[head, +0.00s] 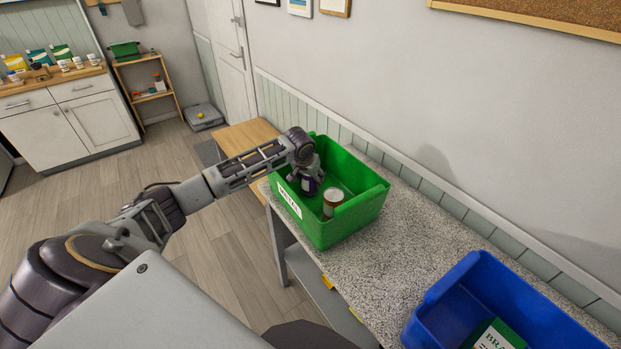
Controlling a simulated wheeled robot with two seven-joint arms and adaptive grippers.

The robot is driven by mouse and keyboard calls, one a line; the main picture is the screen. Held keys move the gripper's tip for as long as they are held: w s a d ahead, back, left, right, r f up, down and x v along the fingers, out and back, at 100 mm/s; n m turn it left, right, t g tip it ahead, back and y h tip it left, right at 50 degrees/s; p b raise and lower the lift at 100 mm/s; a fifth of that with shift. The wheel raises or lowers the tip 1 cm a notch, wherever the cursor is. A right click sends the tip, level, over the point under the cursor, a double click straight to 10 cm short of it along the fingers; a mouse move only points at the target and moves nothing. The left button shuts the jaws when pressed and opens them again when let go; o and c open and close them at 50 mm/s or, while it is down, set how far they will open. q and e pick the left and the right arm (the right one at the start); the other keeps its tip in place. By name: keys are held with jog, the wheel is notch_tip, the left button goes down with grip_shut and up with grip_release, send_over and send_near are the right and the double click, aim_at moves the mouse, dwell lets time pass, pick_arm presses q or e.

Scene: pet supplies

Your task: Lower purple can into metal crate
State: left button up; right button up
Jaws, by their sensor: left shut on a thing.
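The green crate (344,223) stands on the speckled counter, with a white label on its front left wall that seems to read METAL. My left gripper (308,176) reaches in from the left over the crate and points down inside it. It is shut on the purple can (310,185), which is partly hidden by the fingers and sits below the rim level. Whether the can touches the crate floor cannot be told. A brown can with a pale top (333,198) stands in the crate to the right of the purple can. My right gripper is not in view.
A blue crate (437,312) with a green and white package (497,338) in it stands on the counter at lower right. The counter (405,245) is bare between the crates. The wall runs close behind. A wooden surface (246,137) lies beyond the green crate.

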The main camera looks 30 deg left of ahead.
pick_arm(q)
jog(key=shift+f, duration=0.5)
dwell(0.5)
jog(key=o, duration=1.1)
jog(key=shift+c, duration=0.2)
jog(key=v, duration=1.2)
